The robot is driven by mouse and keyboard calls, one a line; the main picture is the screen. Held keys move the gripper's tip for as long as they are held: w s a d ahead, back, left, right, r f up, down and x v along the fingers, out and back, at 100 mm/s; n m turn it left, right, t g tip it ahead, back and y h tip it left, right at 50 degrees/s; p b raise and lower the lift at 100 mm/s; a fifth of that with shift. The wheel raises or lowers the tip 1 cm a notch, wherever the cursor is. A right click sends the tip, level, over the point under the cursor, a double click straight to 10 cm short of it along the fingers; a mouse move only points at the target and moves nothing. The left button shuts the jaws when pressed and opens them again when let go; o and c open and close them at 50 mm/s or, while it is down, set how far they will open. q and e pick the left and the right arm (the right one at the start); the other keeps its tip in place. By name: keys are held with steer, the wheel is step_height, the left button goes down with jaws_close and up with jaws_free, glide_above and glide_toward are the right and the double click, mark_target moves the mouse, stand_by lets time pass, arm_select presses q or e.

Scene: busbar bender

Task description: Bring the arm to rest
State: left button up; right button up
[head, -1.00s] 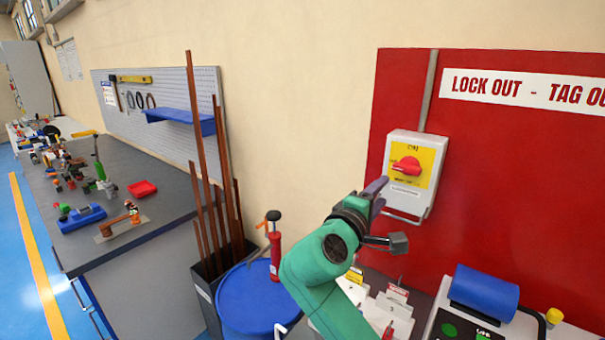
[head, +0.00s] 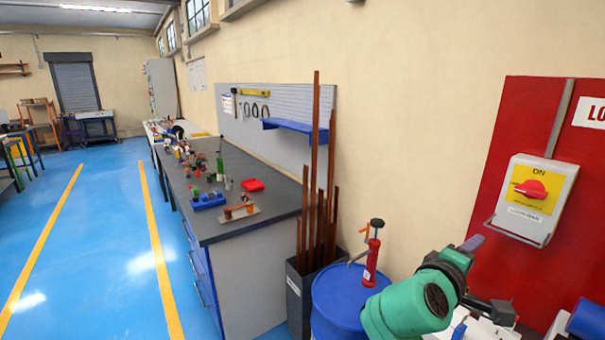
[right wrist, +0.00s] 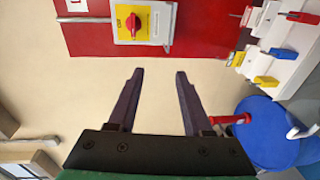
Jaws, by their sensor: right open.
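My right arm is green and comes up from the lower edge of the head view. Its gripper (head: 472,243) is near the red lockout board (head: 508,140), left of and below the switch box. In the right wrist view the two dark fingers (right wrist: 157,98) stand apart with nothing between them. Ahead of them is the cream wall. The switch box (head: 534,198) has a red knob on a yellow plate; it also shows at the top of the right wrist view (right wrist: 143,22), beyond the fingertips. My left gripper is not in view.
A blue drum (head: 338,300) with a red hand pump (head: 371,262) stands just left of my arm. Behind it is a bin of tall copper bars (head: 315,170). A grey workbench (head: 270,185) runs along the wall. The blue floor (head: 110,240) at left is open.

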steer(key=s+a+f+m+g+y, duration=0.1)
steer(key=s+f+y, duration=0.15)
steer(key=f, duration=0.65)
steer(key=s+f+g+y, duration=0.15)
steer(key=f+y, duration=0.25)
steer(key=f, duration=0.6)
steer(key=s+a+f+m+g+y, duration=0.2)
steer(key=s+a+f+y, duration=0.1)
steer(key=s+f, duration=0.35)
steer(key=s+a+f+m+g+y, duration=0.2)
steer(key=s+a+f+y, duration=0.15)
steer(key=s+f, duration=0.35)
steer(key=s+f+g, duration=0.1)
steer(key=s+f, duration=0.2)
steer(key=f, duration=1.9)
arm_select(q)
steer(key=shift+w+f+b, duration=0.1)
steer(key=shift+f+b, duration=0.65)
steer(key=shift+b, duration=0.05)
arm_select(e)
steer(key=s+d+f+g, duration=0.1)
steer(key=s+d+f, duration=0.2)
steer(key=s+f, duration=1.3)
steer(key=shift+s+f+g, duration=0.25)
steer(key=shift+s+g, duration=0.1)
steer(key=shift+s, duration=0.5)
